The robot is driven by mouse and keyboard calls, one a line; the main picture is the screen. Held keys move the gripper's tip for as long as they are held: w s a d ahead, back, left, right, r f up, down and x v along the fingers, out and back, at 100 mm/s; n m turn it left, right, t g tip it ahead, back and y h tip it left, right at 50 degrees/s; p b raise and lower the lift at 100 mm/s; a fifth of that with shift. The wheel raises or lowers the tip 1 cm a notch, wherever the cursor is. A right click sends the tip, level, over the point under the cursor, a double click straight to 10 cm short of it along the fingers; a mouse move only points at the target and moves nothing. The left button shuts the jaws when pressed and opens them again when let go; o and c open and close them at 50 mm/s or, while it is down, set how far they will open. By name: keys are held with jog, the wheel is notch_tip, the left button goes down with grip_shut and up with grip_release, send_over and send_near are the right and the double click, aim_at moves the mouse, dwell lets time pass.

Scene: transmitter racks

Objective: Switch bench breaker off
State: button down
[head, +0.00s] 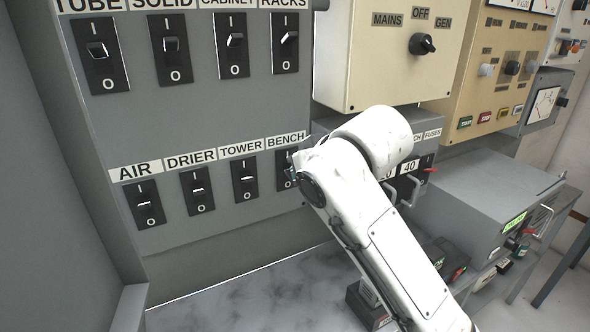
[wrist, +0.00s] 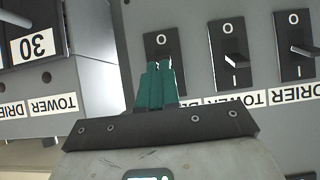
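The bench breaker (head: 282,160) is the rightmost switch of the lower row, a black plate under the label BENCH, marked I above and O below. My white arm covers its right part in the head view. In the wrist view, which is upside down, the bench breaker (wrist: 163,42) shows its O, while my fingers hide its lever. I cannot tell the lever's position. My gripper (wrist: 155,68) has teal fingers held together, with nothing seen between them. They are right in front of the breaker's plate; whether they touch the lever is unclear.
The tower breaker (head: 244,180) sits close to the left, then the drier (head: 197,191) and air breakers (head: 146,204). Above is another row of switches. A cream box with a rotary knob (head: 422,44) overhangs at right. A fuse panel (head: 425,150) is beside my arm.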

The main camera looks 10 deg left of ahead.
jog(key=shift+s+f+t+y+b, duration=0.1)
jog(key=shift+f+t+y+b, duration=0.25)
jog(key=shift+t+y+b, duration=0.25)
jog(key=shift+w+a+r+p, duration=0.4)
jog(key=shift+w+p, duration=0.2)
jog(key=shift+p, duration=0.15)
